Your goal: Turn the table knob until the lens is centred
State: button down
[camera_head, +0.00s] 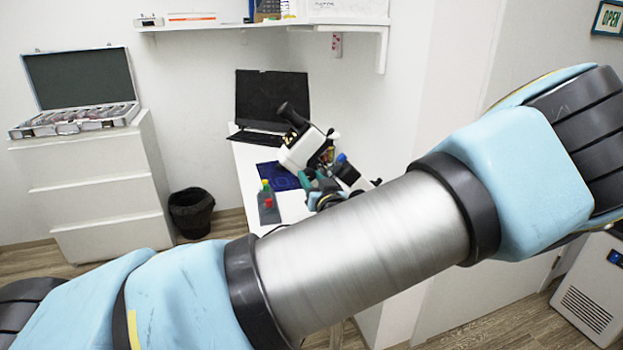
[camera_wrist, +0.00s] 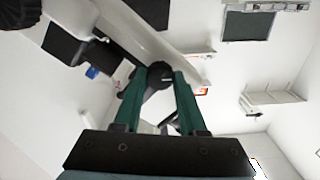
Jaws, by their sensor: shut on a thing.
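A white lens-measuring instrument (camera_head: 300,153) with a black eyepiece stands tilted on the white table in the head view. Its white body (camera_wrist: 150,38) crosses the upper left of the wrist view. My gripper (camera_wrist: 160,84) has two long green fingers, shut on a dark round knob (camera_wrist: 159,72) beside the white body. In the head view the gripper end is small and partly hidden behind my own arm. I cannot make out the lens or whether it is centred.
A black laptop (camera_head: 272,100) stands behind the instrument. A grey tray with small coloured bottles (camera_head: 268,203) is at the table's left edge. A black bin (camera_head: 190,212) and white drawers (camera_head: 95,190) stand left. A wall shelf (camera_head: 250,24) is above.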

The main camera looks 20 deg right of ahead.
jog(key=shift+m, duration=1)
jog(key=shift+c, duration=2.3)
grip_release()
jog(key=s+a+b, duration=0.1)
jog(key=s+b, duration=0.2)
jog(key=s, duration=0.7)
jog(key=shift+s+a, duration=0.15)
jog(key=shift+s, duration=0.25)
